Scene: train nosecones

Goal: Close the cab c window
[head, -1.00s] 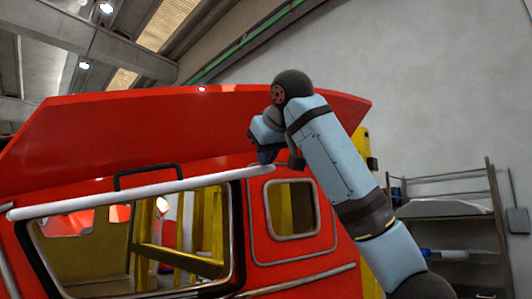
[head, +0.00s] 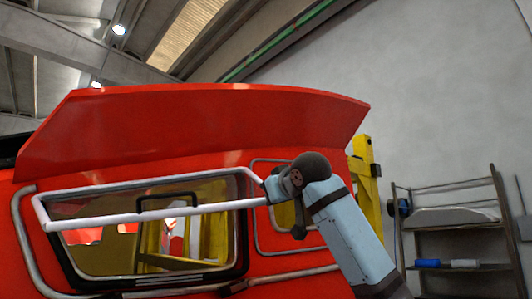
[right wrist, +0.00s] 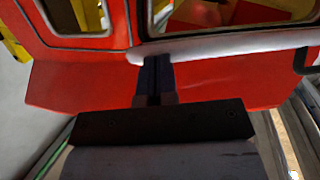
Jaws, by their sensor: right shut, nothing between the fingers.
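The cab c window is a hinged pane with a pale metal frame (head: 200,209) and a black handle (head: 167,197). It hangs tilted out from the red cab (head: 200,130), partly covering the dark-rimmed window opening (head: 240,240). Its lower bar stands out in front of the opening. My right gripper (head: 268,190) is at the right end of that bar. In the right wrist view its fingers (right wrist: 154,75) are shut together and empty, with their tips against or very near the end of the pale bar (right wrist: 230,44). My left gripper is out of view.
A smaller side window (head: 284,214) sits right of the opening, partly behind my right arm. A metal rail (head: 290,278) runs below it. A yellow post (head: 367,185) and a grey shelf rack (head: 455,217) stand to the right. The red overhang juts above the window.

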